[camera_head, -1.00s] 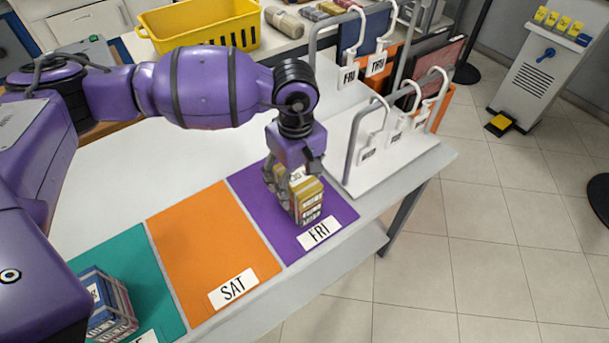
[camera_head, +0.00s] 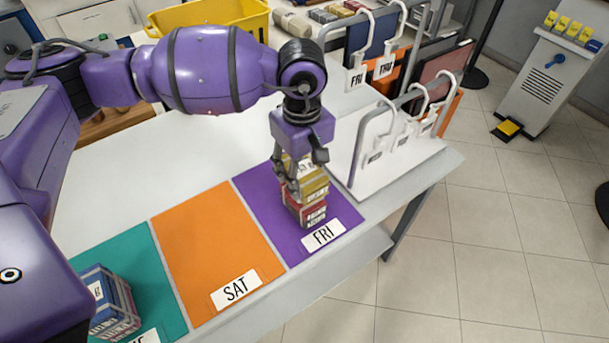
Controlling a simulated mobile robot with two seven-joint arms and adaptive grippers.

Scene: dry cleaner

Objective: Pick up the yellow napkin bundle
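The yellow napkin bundle (camera_head: 315,184) is over the purple FRI mat (camera_head: 346,213). My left gripper (camera_head: 290,183) comes down from above with its fingers around the yellow bundle and appears shut on it; the far finger is partly hidden. A red bundle (camera_head: 308,213) sits on the mat directly below the yellow one. I cannot tell whether a gap separates them. My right gripper is out of view.
The orange SAT mat (camera_head: 213,245) is empty. A blue bundle (camera_head: 113,303) stands on the teal mat (camera_head: 159,285). A white rack (camera_head: 397,160) with metal rails and tags stands to the right. A yellow crate (camera_head: 222,21) is at the back.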

